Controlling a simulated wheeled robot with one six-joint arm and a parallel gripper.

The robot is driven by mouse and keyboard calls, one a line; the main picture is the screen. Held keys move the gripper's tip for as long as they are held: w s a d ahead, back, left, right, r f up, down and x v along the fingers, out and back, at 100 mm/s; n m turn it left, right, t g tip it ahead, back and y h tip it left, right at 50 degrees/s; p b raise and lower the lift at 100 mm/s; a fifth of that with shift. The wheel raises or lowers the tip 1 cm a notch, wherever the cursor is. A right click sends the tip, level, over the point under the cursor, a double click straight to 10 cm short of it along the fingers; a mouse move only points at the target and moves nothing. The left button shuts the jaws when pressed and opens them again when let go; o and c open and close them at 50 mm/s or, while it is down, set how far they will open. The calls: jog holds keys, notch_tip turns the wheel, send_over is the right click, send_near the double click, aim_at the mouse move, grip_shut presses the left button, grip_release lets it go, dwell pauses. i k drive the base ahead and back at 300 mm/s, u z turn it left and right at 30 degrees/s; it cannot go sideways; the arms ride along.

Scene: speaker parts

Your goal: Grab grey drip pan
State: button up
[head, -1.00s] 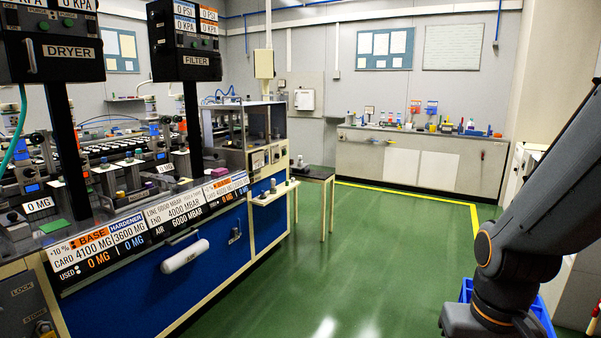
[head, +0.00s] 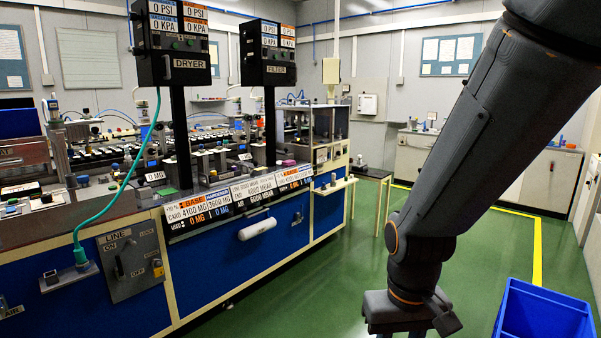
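I cannot pick out a grey drip pan for certain in the head view. The machine bench (head: 95,315) with blue front panels fills the left and middle, and many small grey parts on its top are too small to tell apart. My dark grey arm crosses the right side of the view and runs out at the top edge. My arm hides part of the back counter and wall.
A blue bin (head: 545,318) stands on the green floor at bottom right. A small side table (head: 371,172) stands past the bench's far end. A counter (head: 413,158) lines the back wall. The floor between bench and arm is clear.

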aim_at(364, 168)
jog(key=z, duration=0.05)
jog(key=i, duration=0.75)
jog(key=z, duration=0.65)
jog(key=i, duration=2)
jog(key=z, duration=0.35)
jog(key=i, duration=1.8)
jog(key=u, duration=0.45)
jog(key=i, duration=1.95)
jog(key=u, duration=0.75)
jog(key=i, duration=0.7)
jog(key=u, duration=0.15)
